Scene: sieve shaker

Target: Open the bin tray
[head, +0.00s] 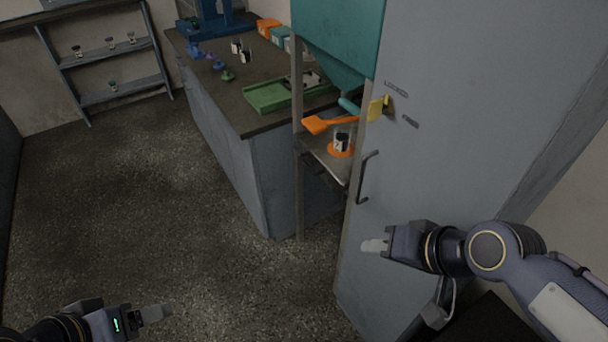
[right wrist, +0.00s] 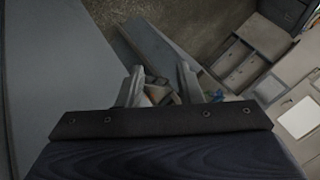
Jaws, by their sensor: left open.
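A teal hopper bin (head: 340,40) stands beside the counter, with an orange lever (head: 330,123) at its outlet. Below it is a grey tray-like shelf (head: 329,160) with a dark pull at its front; a small cup (head: 342,141) stands there on an orange ring. I cannot tell for certain whether this shelf is the bin tray. My right gripper (head: 375,246) is in front of the grey cabinet door, below its handle, apart from the shelf. Its fingers are spread and seem empty in the right wrist view (right wrist: 160,88). My left gripper (head: 158,313) is open and empty over the floor, lower left.
The tall grey cabinet (head: 455,110) has a dark handle (head: 364,178) and a yellow latch (head: 377,108) near the "LOCKED" label. The counter (head: 225,85) carries a green tray (head: 270,97) and several small items. Wall shelves (head: 115,50) stand far left. The floor between is clear.

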